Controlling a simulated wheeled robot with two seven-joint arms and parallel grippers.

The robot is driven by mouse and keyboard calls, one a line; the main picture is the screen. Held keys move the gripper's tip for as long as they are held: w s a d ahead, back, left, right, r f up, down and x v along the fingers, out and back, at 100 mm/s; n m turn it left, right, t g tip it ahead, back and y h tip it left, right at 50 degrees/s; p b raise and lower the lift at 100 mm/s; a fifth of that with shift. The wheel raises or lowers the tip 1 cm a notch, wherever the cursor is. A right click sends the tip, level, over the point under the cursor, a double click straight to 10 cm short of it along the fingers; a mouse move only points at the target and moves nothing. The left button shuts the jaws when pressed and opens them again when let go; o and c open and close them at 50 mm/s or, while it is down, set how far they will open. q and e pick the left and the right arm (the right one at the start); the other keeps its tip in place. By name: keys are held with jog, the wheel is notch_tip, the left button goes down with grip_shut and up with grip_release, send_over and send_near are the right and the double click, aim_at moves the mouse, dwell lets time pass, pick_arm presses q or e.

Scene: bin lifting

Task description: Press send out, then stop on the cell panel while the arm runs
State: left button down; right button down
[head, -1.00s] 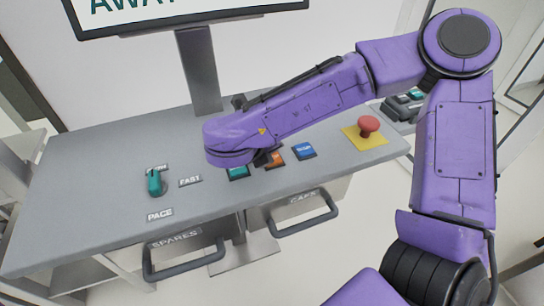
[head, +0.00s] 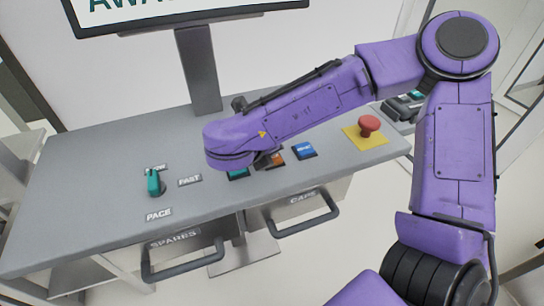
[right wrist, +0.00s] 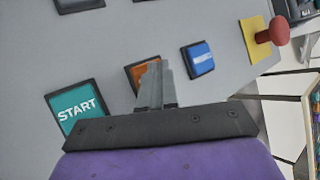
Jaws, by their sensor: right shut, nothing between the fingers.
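The cell panel (head: 110,205) is a grey sloped desk. My right gripper (right wrist: 155,85) is shut and empty, its fingertips over the orange button (right wrist: 140,72) and partly hiding it. I cannot tell whether they touch it. The orange button also shows in the head view (head: 276,153), beside my purple wrist. The teal START button (right wrist: 76,105) lies to its left and a blue button (right wrist: 199,57) to its right. Another dark-framed button (right wrist: 78,3) is cut off at the top edge, its label unreadable. My left gripper is out of view.
A red mushroom button (head: 369,125) stands up from a yellow plate at the panel's right. A teal PACE knob (head: 154,183) is at the left. A screen (head: 190,12) on a post stands behind. SPARES and CAPS drawer handles (head: 185,265) jut out in front.

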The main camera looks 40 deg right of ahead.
jog(key=shift+f+b, duration=0.3)
jog(key=shift+f, duration=0.15)
dwell(0.3)
jog(key=shift+r+p, duration=0.8)
jog(key=shift+r, duration=0.15)
notch_tip(320, 180, up, 5)
jog(key=p, duration=0.4)
dwell(0.3)
jog(key=shift+f, duration=0.1)
dwell(0.3)
